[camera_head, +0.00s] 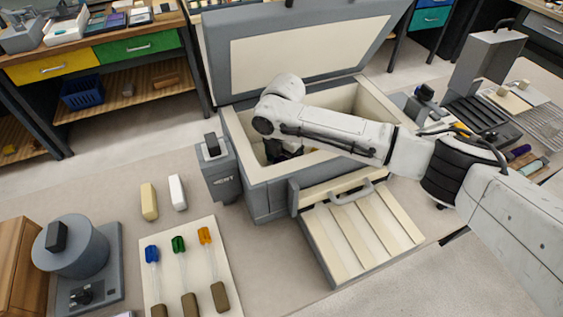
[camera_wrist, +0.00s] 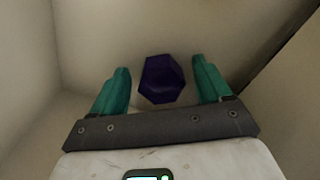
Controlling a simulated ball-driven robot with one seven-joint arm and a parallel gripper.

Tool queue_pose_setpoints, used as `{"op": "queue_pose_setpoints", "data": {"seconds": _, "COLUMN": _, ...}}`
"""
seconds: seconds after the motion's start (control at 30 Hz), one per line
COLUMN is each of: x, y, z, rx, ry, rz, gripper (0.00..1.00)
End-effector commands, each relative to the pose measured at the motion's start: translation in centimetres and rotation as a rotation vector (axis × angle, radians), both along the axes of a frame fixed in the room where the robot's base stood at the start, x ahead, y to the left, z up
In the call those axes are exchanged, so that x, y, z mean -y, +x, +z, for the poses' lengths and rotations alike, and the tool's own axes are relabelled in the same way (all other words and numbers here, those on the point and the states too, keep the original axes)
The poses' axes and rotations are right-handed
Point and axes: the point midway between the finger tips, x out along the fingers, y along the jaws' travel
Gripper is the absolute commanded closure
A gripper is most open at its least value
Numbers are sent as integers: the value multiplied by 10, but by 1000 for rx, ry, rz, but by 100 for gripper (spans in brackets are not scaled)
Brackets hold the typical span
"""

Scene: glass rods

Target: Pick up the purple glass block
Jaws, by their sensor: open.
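The purple glass block (camera_wrist: 162,79) shows in the wrist view as a dark purple, faceted piece on a pale surface. My gripper (camera_wrist: 162,84) is open, with one teal finger on each side of the block in the picture. Gaps show between the block and both fingers; I cannot tell how far below the fingertips it lies. In the head view my arm reaches into the open grey box (camera_head: 262,195) with a cream lining. The block is hidden there by my arm and the box wall.
The box lid (camera_head: 305,55) stands open behind my arm. A lowered slatted front panel (camera_head: 362,236) is at the front. A pale board (camera_head: 172,258) with several colored-handled tools lies at the left. In the wrist view, pale walls stand close around my gripper.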

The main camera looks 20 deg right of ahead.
Motion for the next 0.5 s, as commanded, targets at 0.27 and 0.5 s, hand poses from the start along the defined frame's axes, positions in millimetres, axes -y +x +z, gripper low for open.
{"op": "queue_pose_setpoints", "data": {"seconds": 0.27, "x": 0, "y": 0, "z": -4, "rx": 1, "ry": 1, "rz": 1, "gripper": 22}}
{"op": "queue_pose_setpoints", "data": {"seconds": 0.5, "x": 0, "y": 0, "z": -4, "rx": 1, "ry": 1, "rz": 1, "gripper": 45}}
